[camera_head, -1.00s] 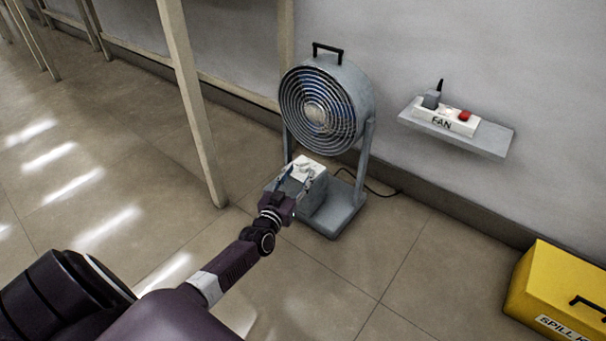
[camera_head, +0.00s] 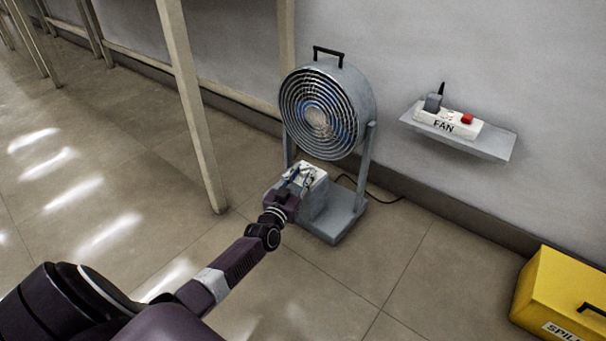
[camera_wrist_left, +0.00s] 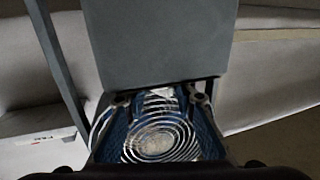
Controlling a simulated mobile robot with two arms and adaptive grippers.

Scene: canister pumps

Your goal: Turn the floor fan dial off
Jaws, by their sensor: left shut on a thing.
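The grey floor fan (camera_head: 322,112) stands upright on its base near the wall, its round grille facing me. Its control box (camera_head: 313,203) with a pale top panel sits low in front. My left gripper (camera_head: 297,178) reaches that panel from the front left and is shut on the dial there; the fingers hide the dial, so its setting cannot be read. In the left wrist view the grille (camera_wrist_left: 155,140) lies below and the grey box (camera_wrist_left: 158,45) above, with the fingertips (camera_wrist_left: 160,100) between them. My right gripper is not in view.
A wall shelf (camera_head: 495,143) right of the fan holds a white power strip (camera_head: 440,122) marked FAN with a red switch (camera_head: 467,119). A yellow spill box (camera_head: 560,290) stands at lower right. A pale table leg (camera_head: 190,110) rises left of the fan. A cable runs behind the base.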

